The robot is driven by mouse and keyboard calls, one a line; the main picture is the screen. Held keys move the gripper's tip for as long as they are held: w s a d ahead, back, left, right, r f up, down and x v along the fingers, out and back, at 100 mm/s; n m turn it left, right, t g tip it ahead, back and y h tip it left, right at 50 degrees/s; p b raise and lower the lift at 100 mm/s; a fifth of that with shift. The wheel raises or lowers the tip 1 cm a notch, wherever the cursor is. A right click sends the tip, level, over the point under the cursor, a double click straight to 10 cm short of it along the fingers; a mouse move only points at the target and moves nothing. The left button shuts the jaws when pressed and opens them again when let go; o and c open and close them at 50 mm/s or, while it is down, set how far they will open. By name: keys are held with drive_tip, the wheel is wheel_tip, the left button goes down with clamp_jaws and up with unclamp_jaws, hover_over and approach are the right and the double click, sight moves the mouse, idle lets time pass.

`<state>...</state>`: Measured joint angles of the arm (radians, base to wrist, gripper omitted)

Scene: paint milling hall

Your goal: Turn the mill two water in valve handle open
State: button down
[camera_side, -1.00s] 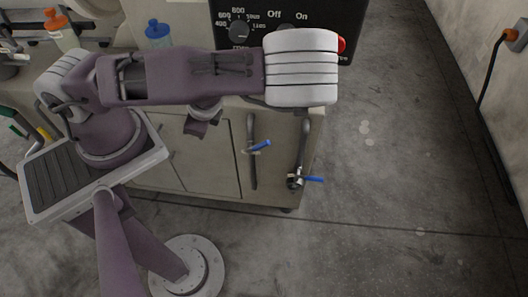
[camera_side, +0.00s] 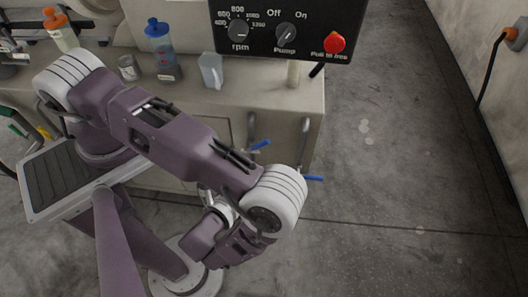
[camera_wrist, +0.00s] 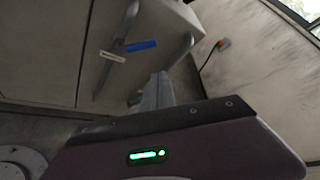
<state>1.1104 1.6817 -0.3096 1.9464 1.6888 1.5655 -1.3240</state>
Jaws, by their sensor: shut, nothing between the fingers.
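Two valves with blue handles sit on grey vertical pipes on the cabinet's front. In the side view the left blue handle (camera_side: 260,145) sticks out rightward and slightly up, across its pipe. The right blue handle (camera_side: 314,179) points right; its valve body is hidden behind my arm. I cannot tell which is the mill two water in valve. In the wrist view one blue handle (camera_wrist: 141,46) shows beside a pale, unreadable tag (camera_wrist: 112,56). My gripper (camera_wrist: 157,88) looks shut and empty, below and right of that handle, apart from it. Its fingertips are unclear in the side view.
The cabinet (camera_side: 290,100) carries a black control panel (camera_side: 285,30) with knobs and a red button (camera_side: 334,42). A blue-capped bottle (camera_side: 160,45) and a pale container (camera_side: 211,70) stand on top. The floor (camera_side: 400,200) to the right is clear.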

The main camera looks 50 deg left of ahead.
sight(258, 144)
drive_tip(key=w+a+f, duration=0.3)
drive_tip(key=w+a, duration=0.3)
drive_tip(key=w, duration=0.1)
drive_tip(key=shift+w+f, duration=0.15)
drive_tip(key=shift+f, duration=0.25)
